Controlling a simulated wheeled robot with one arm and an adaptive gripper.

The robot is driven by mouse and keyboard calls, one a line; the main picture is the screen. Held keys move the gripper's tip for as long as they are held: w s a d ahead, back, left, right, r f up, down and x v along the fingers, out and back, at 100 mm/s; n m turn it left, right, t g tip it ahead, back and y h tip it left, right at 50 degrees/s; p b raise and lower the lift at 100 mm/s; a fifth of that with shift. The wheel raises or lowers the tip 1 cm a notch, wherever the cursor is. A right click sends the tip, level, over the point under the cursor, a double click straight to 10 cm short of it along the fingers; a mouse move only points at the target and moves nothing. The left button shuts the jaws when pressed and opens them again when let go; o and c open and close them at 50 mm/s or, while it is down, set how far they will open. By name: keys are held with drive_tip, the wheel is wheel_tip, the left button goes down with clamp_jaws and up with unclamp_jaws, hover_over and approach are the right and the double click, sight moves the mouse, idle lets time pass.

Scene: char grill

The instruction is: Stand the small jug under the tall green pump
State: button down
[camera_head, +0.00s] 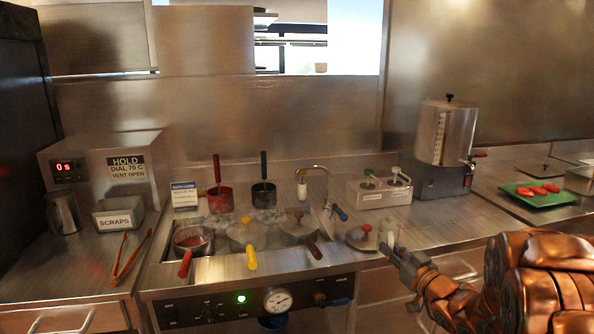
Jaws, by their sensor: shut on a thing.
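My gripper (390,246) is at the front of the counter, right of the sunken wells. It is shut on a small pale thing (388,229) that looks like the small jug; the fingers hide much of it, so its base and tilt are unclear. The pump station (382,192) is a steel box with a pale label, behind and slightly above my gripper in the picture. The held thing is apart from the pumps.
A lid with a red knob (362,237) lies just left of my gripper. Lidded pots (297,228) and a tap (318,170) stand further left. A tall steel urn (445,135) is behind right. A larger steel jug (63,213) is far left.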

drive_tip(key=shift+s+d+r+m+t+h, duration=0.2)
drive_tip(key=shift+d+r+m+t+h, duration=0.15)
drive_tip(key=shift+d+r+h, duration=0.35)
drive_tip(key=w+a+n+g+y, duration=0.1)
drive_tip(key=a+n+g+y, duration=0.3)
drive_tip(key=a, duration=0.8)
drive_tip(key=s+d+f+n+g+y, duration=0.1)
drive_tip(key=s+d+f+n+y, duration=0.15)
drive_tip(key=f, duration=0.45)
drive_tip(key=s+d+f+n+g+y, duration=0.1)
drive_tip(key=d+f+g+y, duration=0.15)
drive_tip(key=f, duration=0.45)
drive_tip(key=d, duration=0.7)
drive_tip(key=a, duration=0.6)
drive_tip(key=shift+s+a+t, duration=0.15)
drive_tip(key=shift+a+t, duration=0.15)
drive_tip(key=shift+a, duration=0.1)
drive_tip(key=shift+r, duration=0.55)
